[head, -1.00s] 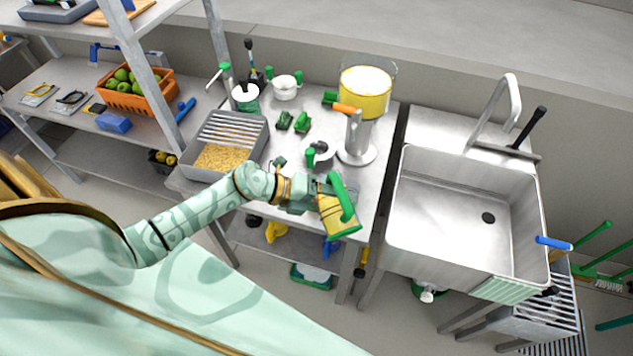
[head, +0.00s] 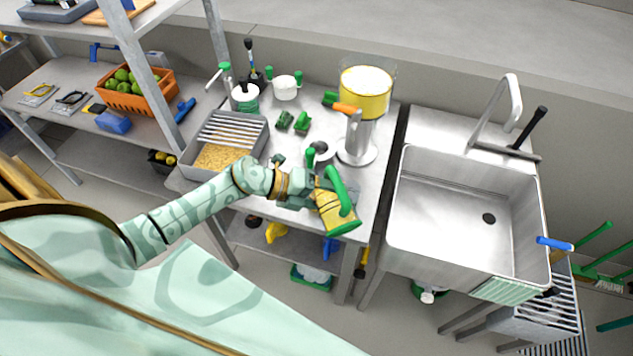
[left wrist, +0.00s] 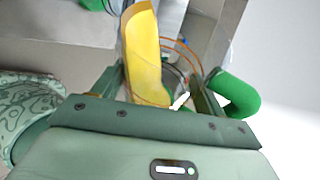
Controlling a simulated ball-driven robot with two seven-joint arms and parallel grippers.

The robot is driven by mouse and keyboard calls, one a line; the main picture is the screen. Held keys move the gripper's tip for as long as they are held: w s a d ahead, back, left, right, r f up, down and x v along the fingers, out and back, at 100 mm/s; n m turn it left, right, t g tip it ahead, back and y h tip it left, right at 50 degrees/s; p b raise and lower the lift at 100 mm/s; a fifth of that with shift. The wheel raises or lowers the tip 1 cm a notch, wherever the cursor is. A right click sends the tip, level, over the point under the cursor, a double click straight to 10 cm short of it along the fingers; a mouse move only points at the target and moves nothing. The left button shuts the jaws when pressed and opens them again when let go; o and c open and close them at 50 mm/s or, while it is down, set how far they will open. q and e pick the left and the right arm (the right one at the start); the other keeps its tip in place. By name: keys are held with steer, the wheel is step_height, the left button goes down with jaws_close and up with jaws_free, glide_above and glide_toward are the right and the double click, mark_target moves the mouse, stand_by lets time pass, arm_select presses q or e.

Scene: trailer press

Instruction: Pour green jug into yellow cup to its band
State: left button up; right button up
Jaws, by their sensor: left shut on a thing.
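My left gripper (head: 318,192) is shut on a jug with a green handle (head: 342,190), over the table's front right part. The jug's body (head: 333,212) looks yellow, with a green edge at its lower end, and it looks tilted. In the left wrist view a yellow mass (left wrist: 143,55) stands between the fingers (left wrist: 160,92), with thin orange rim lines beside it and the green handle (left wrist: 238,95) at right. I cannot make out a separate yellow cup; the jug and arm hide part of the table. My right gripper is out of view.
A steel stand (head: 357,152) with an orange handle is behind the jug, by a large yellow container (head: 366,100). A grated tray (head: 265,130) is at left. A sink (head: 455,225) is at right, across a gap. Small green items (head: 301,123) lie mid-table.

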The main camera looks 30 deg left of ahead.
arm_select(q)
steer(key=shift+w+a+r, duration=0.25)
steer(key=shift+w+a, duration=0.05)
steer(key=shift+a, duration=0.1)
stand_by(1.0)
